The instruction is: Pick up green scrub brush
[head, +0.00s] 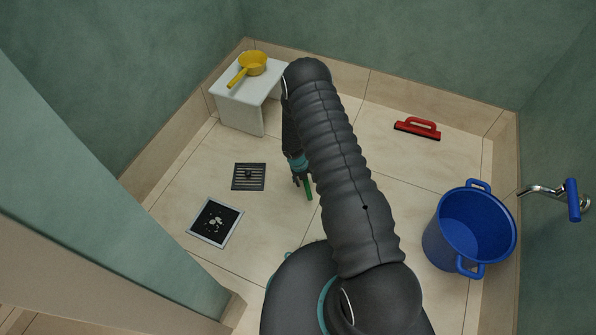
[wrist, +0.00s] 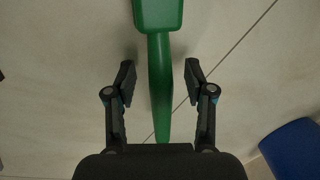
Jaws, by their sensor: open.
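The green scrub brush (wrist: 160,70) lies on the tiled floor in the wrist view, its wide part at the top edge and its handle running down toward my gripper. In the head view only a short green piece of it (head: 309,190) shows beside my gripper (head: 301,181); my arm hides the rest. In the wrist view my gripper (wrist: 158,80) is open, with one finger on each side of the handle. A gap shows between each finger and the handle. I cannot tell the exact height of the fingers above the floor.
A white stool (head: 231,97) holds a yellow dipper (head: 252,64). A floor drain (head: 249,177) and a dark square panel with pale bits (head: 229,218) lie left. Floor around my gripper is clear.

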